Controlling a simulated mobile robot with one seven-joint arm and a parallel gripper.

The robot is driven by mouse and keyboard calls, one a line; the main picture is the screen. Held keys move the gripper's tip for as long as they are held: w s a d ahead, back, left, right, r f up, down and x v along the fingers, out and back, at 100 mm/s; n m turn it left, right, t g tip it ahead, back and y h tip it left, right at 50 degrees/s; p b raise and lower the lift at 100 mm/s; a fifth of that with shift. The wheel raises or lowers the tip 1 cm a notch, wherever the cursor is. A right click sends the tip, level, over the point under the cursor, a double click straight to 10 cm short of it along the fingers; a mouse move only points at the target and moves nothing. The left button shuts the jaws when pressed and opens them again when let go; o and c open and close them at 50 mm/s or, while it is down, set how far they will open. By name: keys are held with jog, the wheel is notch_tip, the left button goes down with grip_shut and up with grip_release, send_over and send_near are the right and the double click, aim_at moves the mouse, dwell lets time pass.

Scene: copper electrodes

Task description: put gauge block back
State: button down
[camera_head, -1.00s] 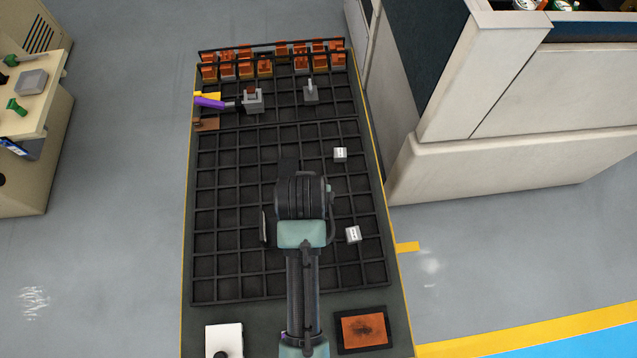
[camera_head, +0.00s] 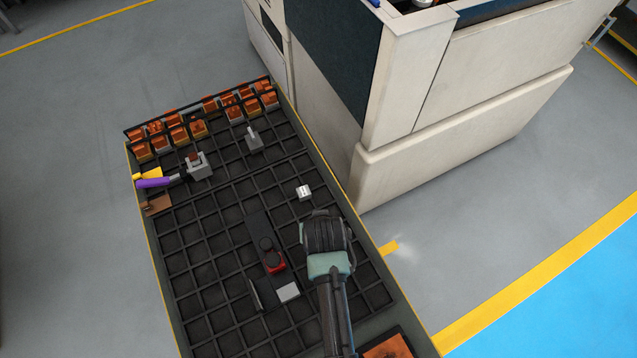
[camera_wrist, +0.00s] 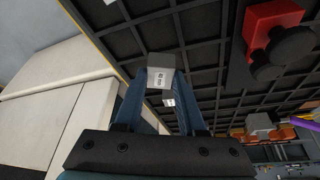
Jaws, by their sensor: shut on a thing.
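My gripper (camera_wrist: 160,82) is shut on a small pale grey gauge block (camera_wrist: 161,70) with dark marks on one face, held between the blue fingertips in the wrist view. In the head view my arm hides the fingertips and this block. A second, similar pale block (camera_head: 304,192) stands on the dark gridded table (camera_head: 225,215), up and left of my gripper. It also shows in the wrist view (camera_wrist: 169,98), beyond the held block and between the fingers. I cannot tell how high the held block is above the grid.
A red device with black knobs (camera_head: 274,264) and a pale flat block (camera_head: 288,292) lie left of my arm. Orange copper electrodes (camera_head: 198,128) line the far rack. A purple-handled tool (camera_head: 152,183) lies at the left edge. A large cream machine (camera_head: 465,110) stands beyond the right edge.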

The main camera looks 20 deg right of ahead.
jog(key=shift+w+f, duration=0.1)
jog(key=shift+f, duration=1.15)
jog(key=shift+f, duration=0.15)
jog(key=c, duration=0.5)
grip_release()
jog(key=shift+r, duration=0.2)
jog(key=v, duration=1.2)
jog(key=shift+f, duration=0.1)
